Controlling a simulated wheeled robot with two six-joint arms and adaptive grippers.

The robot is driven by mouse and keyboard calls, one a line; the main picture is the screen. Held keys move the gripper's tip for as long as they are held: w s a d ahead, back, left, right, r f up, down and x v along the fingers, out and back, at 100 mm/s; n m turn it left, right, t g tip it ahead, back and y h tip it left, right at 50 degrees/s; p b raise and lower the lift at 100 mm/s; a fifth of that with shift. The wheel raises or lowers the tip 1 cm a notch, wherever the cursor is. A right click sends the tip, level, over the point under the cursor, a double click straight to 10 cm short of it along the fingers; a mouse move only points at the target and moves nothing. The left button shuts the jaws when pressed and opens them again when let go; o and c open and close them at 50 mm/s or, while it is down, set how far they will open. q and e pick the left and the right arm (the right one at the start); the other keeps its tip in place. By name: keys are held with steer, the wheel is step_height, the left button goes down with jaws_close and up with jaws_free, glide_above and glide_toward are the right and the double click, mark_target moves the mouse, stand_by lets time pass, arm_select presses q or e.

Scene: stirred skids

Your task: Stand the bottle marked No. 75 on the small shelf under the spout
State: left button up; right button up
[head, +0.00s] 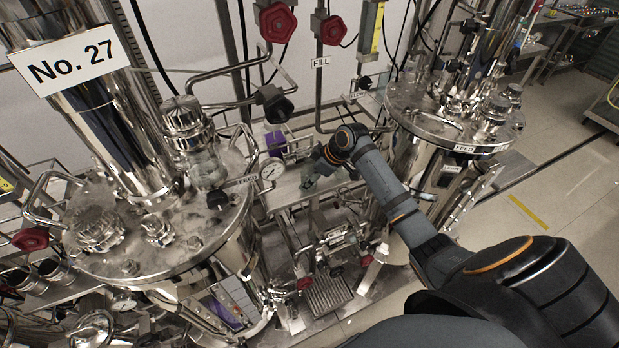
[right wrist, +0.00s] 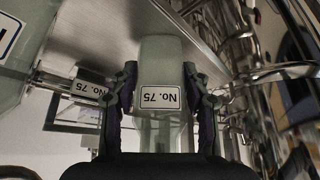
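The bottle marked No. 75 is pale and translucent, and shows in the right wrist view (right wrist: 162,70) with its label upside down in the picture. My right gripper (right wrist: 160,75) has a finger against each side of it, tips angled inward. In the head view the right gripper (head: 312,172) is over a steel bench between the two vessels, with a greenish bit of the bottle (head: 308,183) showing. A small ribbed shelf (head: 328,294) lies lower, in front of valves and pipework (head: 335,245); the spout is hard to make out. My left gripper is out of view.
A large steel vessel marked No. 27 (head: 150,235) stands at left, another vessel (head: 455,110) at right. A gauge (head: 271,168), a purple item (head: 276,141) and pipes crowd the bench (head: 285,193). A second No. 75 label (right wrist: 90,88) shows in the wrist view.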

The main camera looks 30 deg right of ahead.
steer(key=shift+o, duration=1.1)
